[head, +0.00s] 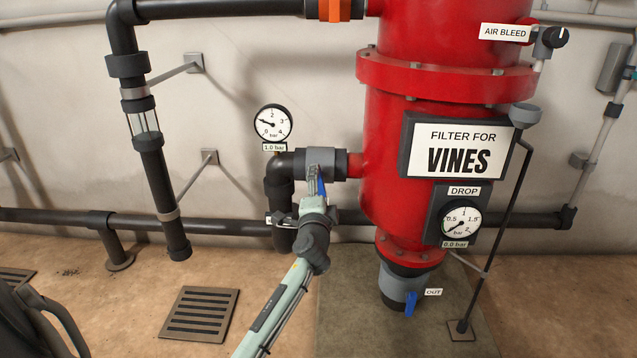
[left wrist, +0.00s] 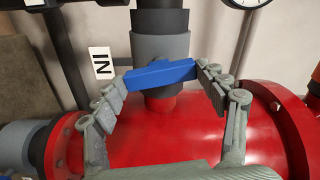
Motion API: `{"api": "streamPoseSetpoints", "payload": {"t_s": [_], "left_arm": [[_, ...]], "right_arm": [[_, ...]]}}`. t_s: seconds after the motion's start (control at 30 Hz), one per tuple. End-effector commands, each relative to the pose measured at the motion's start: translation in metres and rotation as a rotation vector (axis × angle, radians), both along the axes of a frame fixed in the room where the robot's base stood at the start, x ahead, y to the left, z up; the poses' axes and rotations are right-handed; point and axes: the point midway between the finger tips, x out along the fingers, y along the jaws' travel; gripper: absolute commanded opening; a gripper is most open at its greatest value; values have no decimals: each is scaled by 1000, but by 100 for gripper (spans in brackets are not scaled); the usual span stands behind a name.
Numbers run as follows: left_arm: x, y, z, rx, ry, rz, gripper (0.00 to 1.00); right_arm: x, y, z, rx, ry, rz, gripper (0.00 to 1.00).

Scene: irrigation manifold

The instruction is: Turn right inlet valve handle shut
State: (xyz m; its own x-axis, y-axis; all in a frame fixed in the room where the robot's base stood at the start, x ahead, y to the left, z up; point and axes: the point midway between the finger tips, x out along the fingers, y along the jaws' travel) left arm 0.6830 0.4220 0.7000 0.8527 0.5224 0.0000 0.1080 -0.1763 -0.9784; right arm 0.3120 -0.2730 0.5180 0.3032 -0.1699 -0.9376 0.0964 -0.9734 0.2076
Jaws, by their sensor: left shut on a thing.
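The right inlet valve (head: 321,158) is a grey body on the short black pipe entering the red filter's left side. In the left wrist view the blue handle (left wrist: 160,75) lies across the grey pipe, slightly tilted. My left gripper (head: 313,192) is at the valve, shut on the blue handle, with one finger at each end of it in the left wrist view. My right gripper is in neither view.
A pressure gauge (head: 272,123) reading about 1 bar stands just left of the valve. The red filter vessel (head: 400,140) is close on the right, with a drop gauge (head: 461,222) and a blue OUT handle (head: 411,303). An IN label (left wrist: 103,63) shows beside the pipe.

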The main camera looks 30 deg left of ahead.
Motion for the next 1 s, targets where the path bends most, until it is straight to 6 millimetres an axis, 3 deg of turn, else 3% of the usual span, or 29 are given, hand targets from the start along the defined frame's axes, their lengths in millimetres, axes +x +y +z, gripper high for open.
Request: {"api": "streamPoseSetpoints", "payload": {"t_s": [0.4, 0.97, 1.0], "left_arm": [[0, 0, 1, 168, 103, 0, 43], [0, 0, 0, 194, 119, 0, 43], [0, 0, 0, 194, 119, 0, 75]], "right_arm": [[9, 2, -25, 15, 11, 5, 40], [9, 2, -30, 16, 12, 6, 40], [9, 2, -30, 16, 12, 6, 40]]}}
